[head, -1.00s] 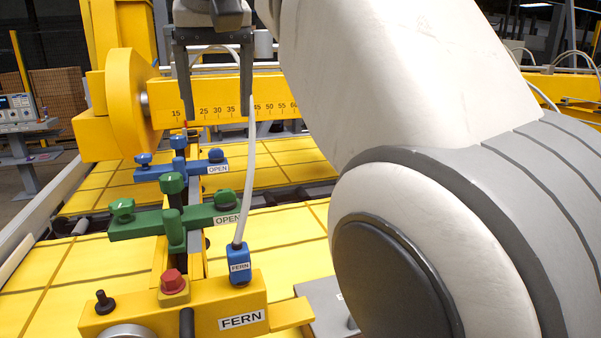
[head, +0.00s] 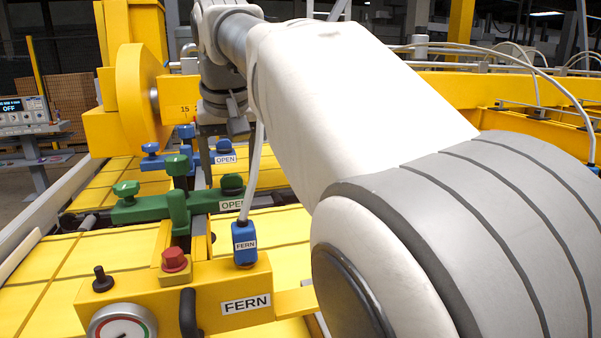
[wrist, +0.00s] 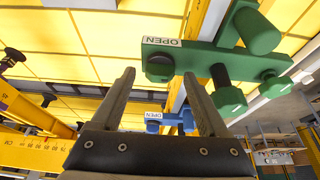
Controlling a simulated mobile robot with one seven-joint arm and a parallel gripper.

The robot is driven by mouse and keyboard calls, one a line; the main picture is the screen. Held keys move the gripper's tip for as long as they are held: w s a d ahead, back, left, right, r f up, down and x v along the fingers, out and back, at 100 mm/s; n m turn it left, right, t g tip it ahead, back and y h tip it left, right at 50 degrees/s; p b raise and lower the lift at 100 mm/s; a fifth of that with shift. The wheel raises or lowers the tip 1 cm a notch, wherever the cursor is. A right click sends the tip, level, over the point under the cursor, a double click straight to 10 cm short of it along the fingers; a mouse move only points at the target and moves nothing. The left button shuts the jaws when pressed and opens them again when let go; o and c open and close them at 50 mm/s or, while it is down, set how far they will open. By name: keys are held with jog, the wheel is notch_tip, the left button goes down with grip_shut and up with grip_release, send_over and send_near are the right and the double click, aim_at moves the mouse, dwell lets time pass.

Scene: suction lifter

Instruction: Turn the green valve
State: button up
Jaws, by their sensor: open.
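The green valve (head: 152,212) is a green bar with several green knobs and an OPEN label, mounted behind the yellow FERN block in the head view. In the wrist view the green valve (wrist: 208,58) fills the upper right, with its label and black knob in front of the fingertips. My gripper (wrist: 158,76) is open and empty, its two grey fingers apart.
A similar blue valve (head: 152,162) with an OPEN label sits behind the green one. The yellow FERN block (head: 215,287) in front carries a red button (head: 174,260), a gauge (head: 122,325) and a blue plug (head: 244,243) with a hanging cable. A yellow beam runs behind.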

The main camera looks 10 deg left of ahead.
jog(key=shift+w+f, duration=0.1)
jog(key=shift+f, duration=0.25)
grip_shut()
jog(key=shift+r, duration=0.1)
